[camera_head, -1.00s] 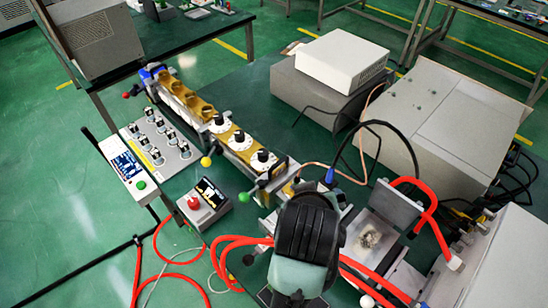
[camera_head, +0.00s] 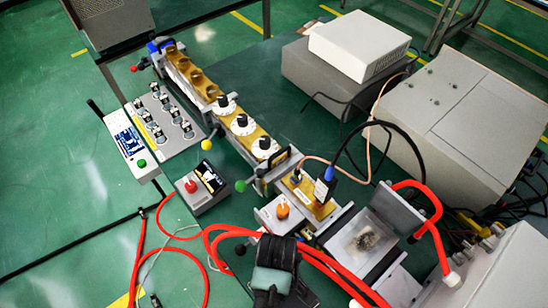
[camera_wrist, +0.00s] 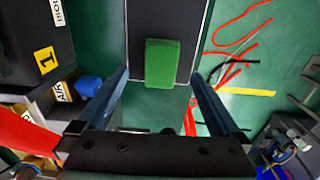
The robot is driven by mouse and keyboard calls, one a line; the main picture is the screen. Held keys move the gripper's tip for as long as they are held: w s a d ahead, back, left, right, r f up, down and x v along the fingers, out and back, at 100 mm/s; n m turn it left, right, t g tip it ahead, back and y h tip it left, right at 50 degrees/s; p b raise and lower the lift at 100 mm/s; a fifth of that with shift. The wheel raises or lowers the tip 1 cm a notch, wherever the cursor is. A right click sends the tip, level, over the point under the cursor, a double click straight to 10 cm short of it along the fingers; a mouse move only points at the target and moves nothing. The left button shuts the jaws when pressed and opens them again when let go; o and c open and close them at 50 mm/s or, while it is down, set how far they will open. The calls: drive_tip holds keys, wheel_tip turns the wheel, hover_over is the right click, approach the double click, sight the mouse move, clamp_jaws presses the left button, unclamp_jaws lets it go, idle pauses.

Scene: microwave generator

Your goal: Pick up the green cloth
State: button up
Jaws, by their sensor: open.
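The green cloth (camera_wrist: 163,63) shows in the wrist view as a small green rectangle. It lies on a dark panel with a light edge (camera_wrist: 140,20). My gripper (camera_wrist: 158,74) is open, with its two fingers on either side of the cloth in the picture. Nothing is held between the fingers. I cannot tell how far the fingertips are above the cloth. In the head view my dark wrist (camera_head: 272,270) is at the bottom edge, and the cloth is not in sight.
Red hoses (camera_head: 310,255) run close beside my wrist. The bench carries a golden waveguide (camera_head: 215,95), a control box with a red button (camera_head: 203,188), and an orange knob unit (camera_head: 283,212). A dark box labelled 1 (camera_wrist: 35,50) stands left in the wrist view.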

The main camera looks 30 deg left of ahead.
drive_tip(key=shift+a+f, duration=0.15)
drive_tip(key=shift+f, duration=1.05)
drive_tip(key=shift+a+f, duration=0.1)
drive_tip(key=shift+f, duration=1.05)
drive_tip(key=shift+c, duration=0.2)
drive_tip(key=c, duration=1.4)
drive_tip(key=shift+o, duration=0.2)
drive_tip(key=shift+r, duration=0.1)
wheel_tip(320, 180, up, 10)
